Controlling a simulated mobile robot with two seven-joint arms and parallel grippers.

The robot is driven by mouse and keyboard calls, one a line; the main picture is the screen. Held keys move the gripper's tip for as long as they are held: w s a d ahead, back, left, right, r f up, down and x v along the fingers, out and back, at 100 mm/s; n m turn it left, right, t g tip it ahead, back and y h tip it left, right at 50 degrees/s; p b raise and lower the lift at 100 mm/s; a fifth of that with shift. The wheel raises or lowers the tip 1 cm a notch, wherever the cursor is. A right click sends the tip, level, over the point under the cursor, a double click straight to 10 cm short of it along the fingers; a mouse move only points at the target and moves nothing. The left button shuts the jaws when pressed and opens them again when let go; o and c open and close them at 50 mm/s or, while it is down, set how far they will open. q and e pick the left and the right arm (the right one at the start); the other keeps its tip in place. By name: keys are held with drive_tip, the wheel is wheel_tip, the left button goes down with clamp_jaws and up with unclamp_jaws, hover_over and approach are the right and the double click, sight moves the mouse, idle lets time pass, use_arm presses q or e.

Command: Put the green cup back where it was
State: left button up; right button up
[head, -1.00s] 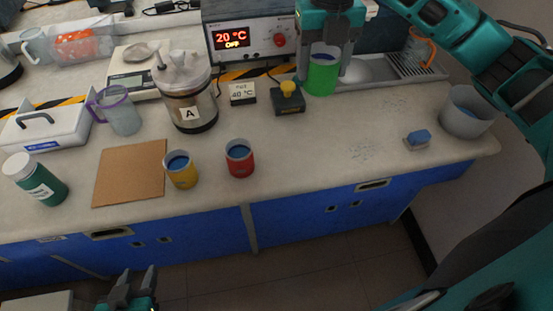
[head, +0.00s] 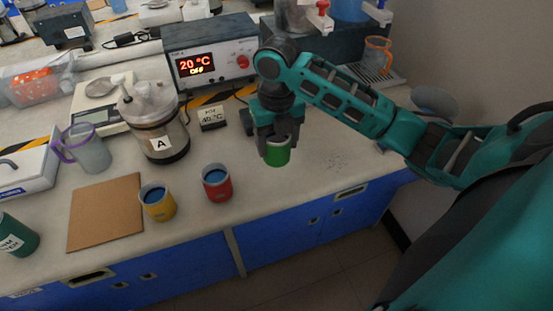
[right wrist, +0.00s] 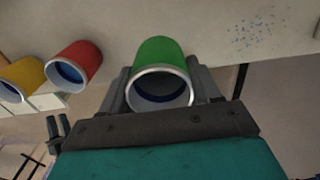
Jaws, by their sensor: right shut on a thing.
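The green cup (head: 277,153) is held in my right gripper (head: 277,138), right of the red cup, over the front part of the bench. The right wrist view shows the green cup (right wrist: 160,72) between the two fingers (right wrist: 160,88), with a pale rim and a dark blue inside. I cannot tell how high its base is above the bench. My left gripper is outside the head view; its dark fingers (right wrist: 56,127) show small and apart at the left of the right wrist view.
A red cup (head: 217,190) and a yellow cup (head: 160,210) with blue contents stand near the front edge, beside a brown board (head: 105,212). Jar A (head: 165,150), a 40 °C sign (head: 211,124) and the 20 °C unit (head: 205,65) stand behind. Bench right of the green cup is bare.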

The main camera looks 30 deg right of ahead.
sight(276, 161)
drive_tip(key=shift+f, duration=3.3)
drive_tip(key=shift+f, duration=0.1)
drive_tip(key=o, duration=1.2)
wheel_tip(276, 161, up, 12)
drive_tip(key=shift+r, duration=0.15)
